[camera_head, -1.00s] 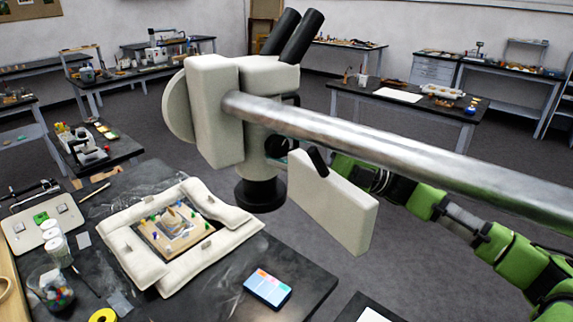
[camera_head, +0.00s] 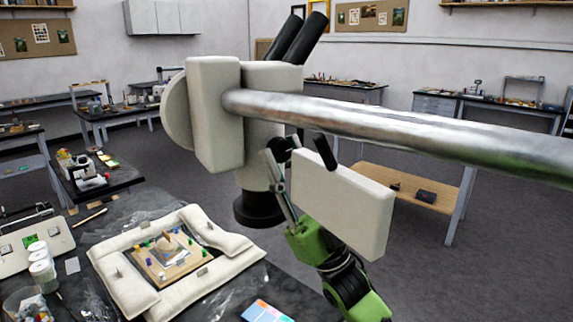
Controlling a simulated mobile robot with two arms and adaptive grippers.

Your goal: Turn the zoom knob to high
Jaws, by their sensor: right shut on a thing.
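The stereo microscope (camera_head: 214,115) is off-white with black eyepieces and hangs from a thick metal bar. My right gripper (camera_head: 273,165) is at the right side of its body, shut on a small dark knob (camera_head: 282,148), which I take as the zoom knob. The fingers and arm partly cover the knob, and its markings cannot be read. The green forearm comes up from below, behind an off-white box-like part (camera_head: 345,205) with a black lever. My left gripper is out of view.
Below the microscope, white cushions (camera_head: 125,283) surround a small board (camera_head: 165,268) with coloured pieces on the dark bench. A coloured card (camera_head: 265,312) lies at the front edge. The metal bar (camera_head: 400,125) crosses overhead to the right. Open floor lies behind.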

